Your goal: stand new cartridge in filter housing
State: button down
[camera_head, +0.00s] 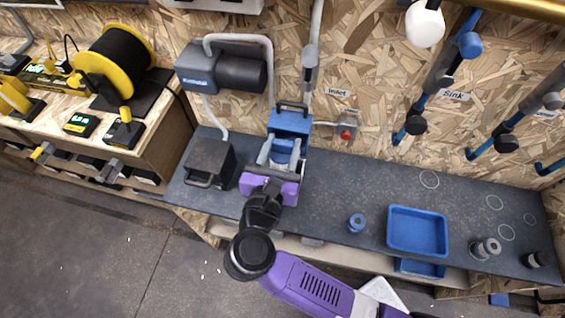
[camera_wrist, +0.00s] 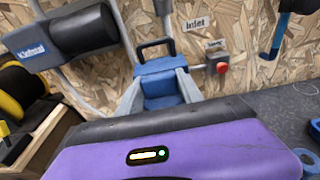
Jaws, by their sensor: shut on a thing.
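My gripper (camera_head: 283,150) is at the blue filter housing (camera_head: 290,121), below the inlet pipe. In the wrist view its two grey fingers (camera_wrist: 158,95) stand on either side of a blue part (camera_wrist: 162,88) and close on it. I cannot tell whether this part is the cartridge or belongs to the housing; the housing's inside is hidden. The housing, with a black handle, also shows in the wrist view (camera_wrist: 157,66). A grey ringed cylinder (camera_head: 485,249) stands at the right of the bench; I cannot tell whether it is a cartridge.
A blue tray (camera_head: 417,253) and a small blue ringed piece (camera_head: 356,223) are on the dark bench right of my arm. A red-knobbed valve (camera_head: 346,132) is close right of the housing. A black box (camera_head: 209,162) stands left. The bench behind the tray is clear.

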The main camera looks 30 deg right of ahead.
jog(key=shift+f, duration=3.55)
jog(key=shift+b, duration=0.3)
jog(key=shift+f, duration=0.2)
jog(key=c, duration=0.8)
grip_release()
jog(key=shift+o, duration=0.2)
jog(key=shift+r, duration=0.1)
jog(key=shift+r, duration=0.15)
jog(key=v, duration=1.2)
jog(key=shift+b, duration=0.45)
